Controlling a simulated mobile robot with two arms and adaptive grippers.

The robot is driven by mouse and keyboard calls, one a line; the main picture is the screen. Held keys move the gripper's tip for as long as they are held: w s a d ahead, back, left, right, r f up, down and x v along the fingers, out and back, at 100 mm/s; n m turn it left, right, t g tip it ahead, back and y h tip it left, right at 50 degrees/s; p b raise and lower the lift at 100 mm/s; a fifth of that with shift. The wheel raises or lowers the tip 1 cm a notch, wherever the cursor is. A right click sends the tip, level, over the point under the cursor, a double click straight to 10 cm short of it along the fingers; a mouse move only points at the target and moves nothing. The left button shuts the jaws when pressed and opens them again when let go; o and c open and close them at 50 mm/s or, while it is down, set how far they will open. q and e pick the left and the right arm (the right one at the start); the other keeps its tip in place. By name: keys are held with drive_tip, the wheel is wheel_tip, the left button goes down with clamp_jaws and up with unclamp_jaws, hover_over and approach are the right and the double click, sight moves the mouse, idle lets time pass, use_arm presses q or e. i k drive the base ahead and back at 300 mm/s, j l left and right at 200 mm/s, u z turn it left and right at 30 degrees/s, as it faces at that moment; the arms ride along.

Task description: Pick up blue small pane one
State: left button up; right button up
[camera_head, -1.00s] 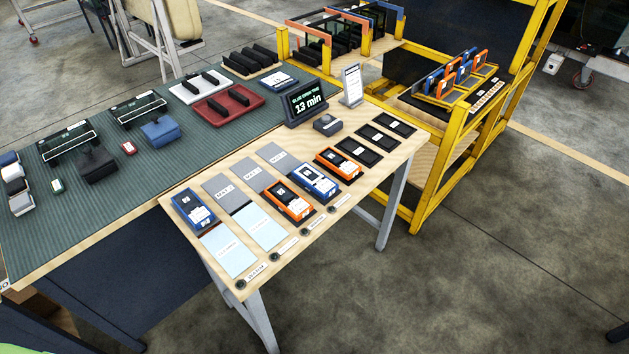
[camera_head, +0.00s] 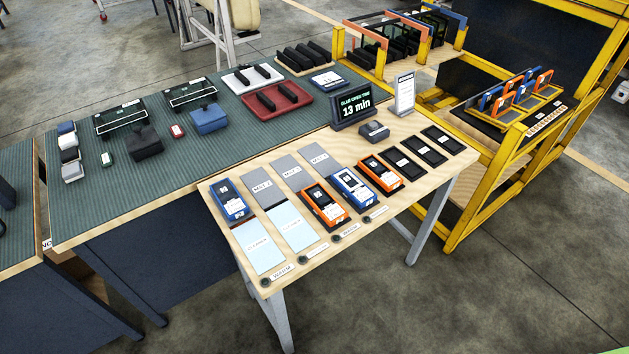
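Small framed panes, some blue (camera_head: 492,98) and some orange (camera_head: 543,82), stand upright in a small yellow rack (camera_head: 535,108) on the right. I cannot tell which blue one is pane one; the panes overlap and their labels are too small to read. Larger panes with orange (camera_head: 365,34) and blue (camera_head: 446,15) top bars stand in the yellow trolley behind the table. Neither of my grippers is in view.
A wooden table (camera_head: 408,215) holds blue and orange devices, grey and pale blue cards, black pads and a timer display (camera_head: 352,106) reading 13 min. A green-matted bench (camera_head: 200,165) adjoins it on the left. Yellow trolley posts (camera_head: 475,215) stand beside the rack. The floor at front right is clear.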

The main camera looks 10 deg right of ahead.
sight(352, 186)
drive_tip(key=i+l+u, duration=0.15)
drive_tip(key=l+u, duration=0.2)
drive_tip(key=l, duration=0.35)
drive_tip(key=l+u, duration=0.35)
drive_tip(key=l, duration=0.3)
drive_tip(key=l+u, duration=0.35)
drive_tip(key=l, duration=0.4)
